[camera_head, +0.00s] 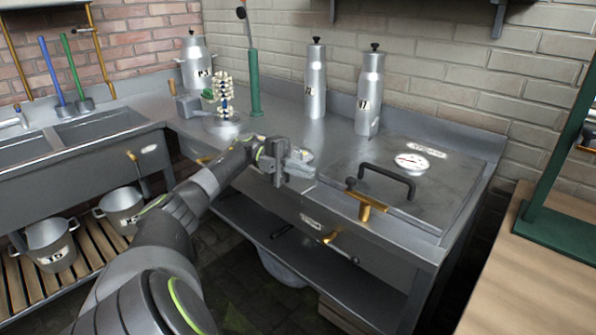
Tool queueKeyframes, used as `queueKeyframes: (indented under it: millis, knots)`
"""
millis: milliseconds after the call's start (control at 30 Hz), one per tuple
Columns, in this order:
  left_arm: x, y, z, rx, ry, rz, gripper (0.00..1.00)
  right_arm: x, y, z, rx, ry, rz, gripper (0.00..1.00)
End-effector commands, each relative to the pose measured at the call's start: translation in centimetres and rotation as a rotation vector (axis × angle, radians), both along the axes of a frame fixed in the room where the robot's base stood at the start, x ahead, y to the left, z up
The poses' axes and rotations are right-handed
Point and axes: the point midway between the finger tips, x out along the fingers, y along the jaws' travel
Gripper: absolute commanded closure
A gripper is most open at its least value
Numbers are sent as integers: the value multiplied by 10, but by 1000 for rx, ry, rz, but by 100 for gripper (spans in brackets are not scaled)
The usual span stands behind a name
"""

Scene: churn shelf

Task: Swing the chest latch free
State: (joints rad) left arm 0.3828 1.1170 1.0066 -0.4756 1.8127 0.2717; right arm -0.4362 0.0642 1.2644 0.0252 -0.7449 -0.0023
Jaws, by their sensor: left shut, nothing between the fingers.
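The chest is a steel unit set into the counter, with a flat grey lid (425,175) that lies closed. A black bar handle (388,174) and a round white gauge are on the lid. My left gripper (306,164) comes in from the left, shut and empty, above the counter's front edge. It is left of the latch knob, with a visible gap between them. My right gripper is out of view.
Two steel bottles (368,95) stand behind the chest. A green post (253,80) and a beaded stand (224,98) are farther left. A wooden table (550,290) with a green frame is at right.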

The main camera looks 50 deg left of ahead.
Motion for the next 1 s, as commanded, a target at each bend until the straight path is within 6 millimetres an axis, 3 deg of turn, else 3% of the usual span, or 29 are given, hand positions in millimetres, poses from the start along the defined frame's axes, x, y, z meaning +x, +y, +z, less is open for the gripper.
queueKeyframes:
  millis: [300,1000]
  knots:
    - [1,17,-1,0,0,1,100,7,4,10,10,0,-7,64]
    - [1,17,-1,0,1,0,100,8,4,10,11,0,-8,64]
